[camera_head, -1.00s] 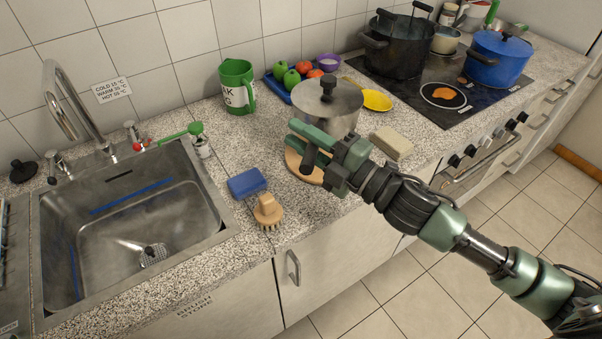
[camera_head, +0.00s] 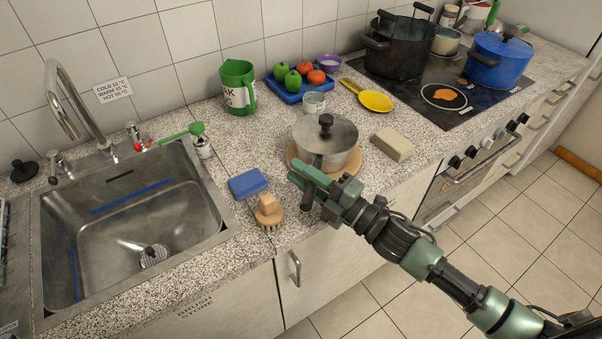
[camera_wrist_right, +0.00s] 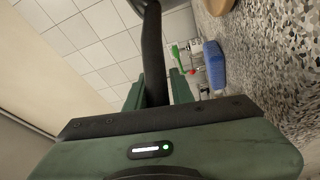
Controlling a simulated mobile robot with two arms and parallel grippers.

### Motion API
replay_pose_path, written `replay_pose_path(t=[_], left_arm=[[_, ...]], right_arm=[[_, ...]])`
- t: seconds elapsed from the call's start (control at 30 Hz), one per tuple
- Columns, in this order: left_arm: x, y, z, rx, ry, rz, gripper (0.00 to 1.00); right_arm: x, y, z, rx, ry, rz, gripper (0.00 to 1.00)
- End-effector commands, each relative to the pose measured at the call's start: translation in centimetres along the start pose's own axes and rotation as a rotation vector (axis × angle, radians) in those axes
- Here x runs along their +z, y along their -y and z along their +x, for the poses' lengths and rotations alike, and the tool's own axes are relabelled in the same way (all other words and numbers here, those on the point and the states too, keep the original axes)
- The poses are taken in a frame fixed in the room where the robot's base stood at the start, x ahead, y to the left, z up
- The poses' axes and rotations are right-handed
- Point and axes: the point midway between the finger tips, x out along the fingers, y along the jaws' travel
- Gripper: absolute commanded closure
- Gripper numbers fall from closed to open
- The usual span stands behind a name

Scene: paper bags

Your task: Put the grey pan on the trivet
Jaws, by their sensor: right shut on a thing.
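The grey pan (camera_head: 335,147), with its lid and black knob, is over the round wooden trivet (camera_head: 295,160) in the head view. It looks level and covers most of the trivet; whether it touches is hard to tell. Part of the trivet's edge shows around it. My right gripper (camera_head: 313,187) is shut on the pan's dark handle, in front of the pan. In the right wrist view the black handle (camera_wrist_right: 154,60) runs between the green fingers of my gripper (camera_wrist_right: 158,90). My left gripper is not in view.
A blue sponge (camera_head: 248,183) and a wooden brush (camera_head: 268,211) lie to the left. A yellow spoon (camera_head: 375,101) and blue tray (camera_head: 300,92) are farther back.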

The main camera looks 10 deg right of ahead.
Motion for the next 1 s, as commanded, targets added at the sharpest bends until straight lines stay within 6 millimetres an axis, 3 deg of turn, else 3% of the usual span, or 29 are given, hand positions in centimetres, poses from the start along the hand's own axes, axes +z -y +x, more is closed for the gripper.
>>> replay_pose_path(t=[0.03,0.07,0.1,0.13,0.43,0.57,1.0], left_arm=[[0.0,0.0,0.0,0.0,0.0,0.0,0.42],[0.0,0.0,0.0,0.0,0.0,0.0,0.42],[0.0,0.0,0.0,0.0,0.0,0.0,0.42],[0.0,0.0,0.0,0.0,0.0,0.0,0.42],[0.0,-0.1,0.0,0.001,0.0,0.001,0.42],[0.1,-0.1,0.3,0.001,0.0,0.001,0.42],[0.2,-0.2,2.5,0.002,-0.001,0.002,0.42]], right_arm=[[-0.1,-0.3,0.1,0.005,-0.002,-0.004,1.0],[0.0,0.2,-0.1,-0.004,0.002,0.005,0.71],[0.0,0.2,-0.1,-0.004,0.002,0.005,0.6],[0.0,0.1,-0.1,-0.003,0.002,0.005,0.55],[0.0,0.1,-0.1,-0.002,0.001,0.004,0.55],[0.0,0.3,-1.0,-0.004,0.002,0.005,0.55],[0.0,0.4,-9.6,-0.006,0.001,0.005,0.55]])
